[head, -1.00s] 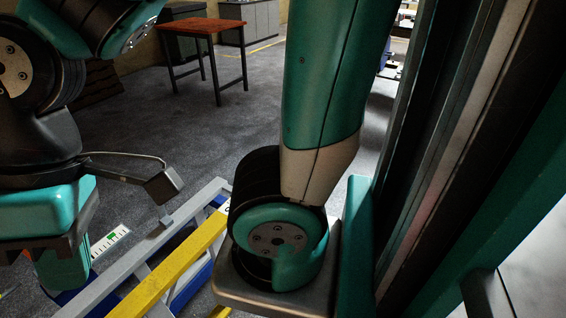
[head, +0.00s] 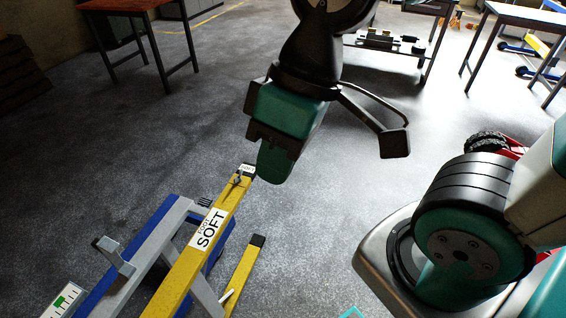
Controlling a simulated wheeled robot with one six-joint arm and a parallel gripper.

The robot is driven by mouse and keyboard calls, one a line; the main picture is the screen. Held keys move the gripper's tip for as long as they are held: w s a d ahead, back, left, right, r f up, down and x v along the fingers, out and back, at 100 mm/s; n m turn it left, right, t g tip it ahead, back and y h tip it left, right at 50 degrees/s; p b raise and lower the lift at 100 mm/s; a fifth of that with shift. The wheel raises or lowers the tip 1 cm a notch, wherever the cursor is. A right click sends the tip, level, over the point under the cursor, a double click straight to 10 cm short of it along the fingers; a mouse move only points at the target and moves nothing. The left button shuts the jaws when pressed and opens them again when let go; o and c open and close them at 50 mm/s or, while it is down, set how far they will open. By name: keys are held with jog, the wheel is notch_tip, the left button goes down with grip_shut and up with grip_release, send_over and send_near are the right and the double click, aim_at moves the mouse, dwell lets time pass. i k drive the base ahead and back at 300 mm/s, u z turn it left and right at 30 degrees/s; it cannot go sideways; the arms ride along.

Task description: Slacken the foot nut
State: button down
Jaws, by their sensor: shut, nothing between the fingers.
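My gripper (head: 273,168), teal and dark, points down just right of this end in the picture. It is shut and empty. I cannot tell whether it touches the beam. The wrist bears a black side bracket.
A grey and blue frame (head: 140,255) lies beside the beam. A shorter yellow bar (head: 246,268) with a black end stands to its right. Tables stand at the back, including an orange-topped table (head: 125,5).

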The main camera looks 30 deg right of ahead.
aim_at(238, 179)
jog(key=z, duration=0.5)
jog(key=k, duration=0.5)
jog(key=z, duration=0.1)
jog(key=i, duration=1.15)
jog(key=u, duration=0.65)
